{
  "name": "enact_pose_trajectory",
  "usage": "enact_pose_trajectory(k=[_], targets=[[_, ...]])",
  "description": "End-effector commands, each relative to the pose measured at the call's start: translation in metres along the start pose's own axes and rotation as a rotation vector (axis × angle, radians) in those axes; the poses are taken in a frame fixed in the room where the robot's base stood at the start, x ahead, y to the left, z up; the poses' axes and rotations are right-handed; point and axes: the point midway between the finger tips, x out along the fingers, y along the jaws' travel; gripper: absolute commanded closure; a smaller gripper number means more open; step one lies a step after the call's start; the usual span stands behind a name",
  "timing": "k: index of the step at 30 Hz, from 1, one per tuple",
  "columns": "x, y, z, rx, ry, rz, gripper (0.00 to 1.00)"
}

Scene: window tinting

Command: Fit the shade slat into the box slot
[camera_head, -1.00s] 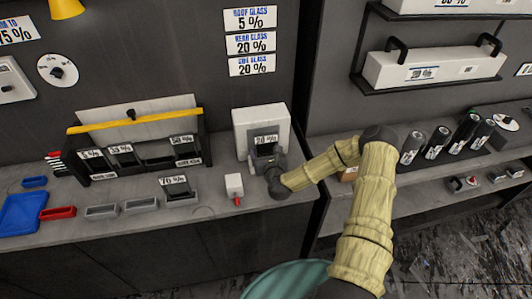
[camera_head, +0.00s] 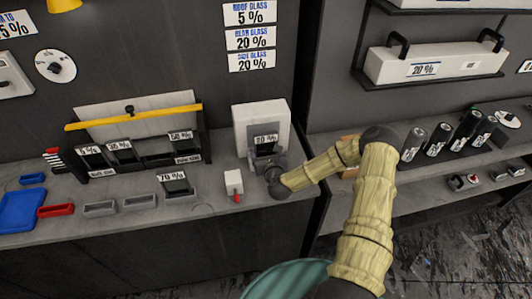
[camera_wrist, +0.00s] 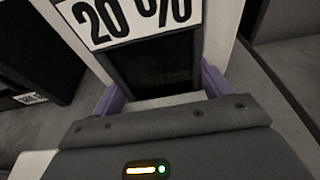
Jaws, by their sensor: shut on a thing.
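The shade slat (camera_head: 266,151) is a dark plate with a white "20 %" label on top. It stands upright in front of the white box (camera_head: 246,120) on the counter. In the wrist view the slat (camera_wrist: 155,68) fills the space between two purple fingers. My gripper (camera_wrist: 160,92) is shut on its sides. In the head view my gripper (camera_head: 267,164) is at the slat's lower part, close to the box's front. The box slot is hidden behind the slat and gripper, so I cannot tell whether the slat is in it.
A black rack (camera_head: 150,150) with several labelled slats stands to the left. A "70 %" slat (camera_head: 175,184), a small white block with a red tip (camera_head: 234,183), grey trays (camera_head: 139,203) and a blue tray (camera_head: 20,210) lie on the counter. A dark gap separates the right-hand shelf.

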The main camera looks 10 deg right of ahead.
Motion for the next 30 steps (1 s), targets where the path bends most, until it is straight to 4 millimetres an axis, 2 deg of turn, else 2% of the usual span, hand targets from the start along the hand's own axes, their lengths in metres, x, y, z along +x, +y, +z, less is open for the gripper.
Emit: enact_pose_trajectory(k=[5, 6, 8, 9, 23, 30], targets=[[0.000, 0.000, -0.003, 0.001, 0.006, 0.000, 0.49], [0.000, 0.000, -0.003, 0.002, 0.006, 0.000, 0.15], [0.000, 0.000, -0.003, 0.002, 0.007, -0.001, 0.03], [0.000, -0.001, -0.003, 0.001, 0.007, -0.002, 0.00], [-0.002, -0.003, -0.005, 0.002, 0.010, -0.007, 0.00], [-0.022, -0.002, -0.006, 0.002, 0.011, -0.003, 0.00]])
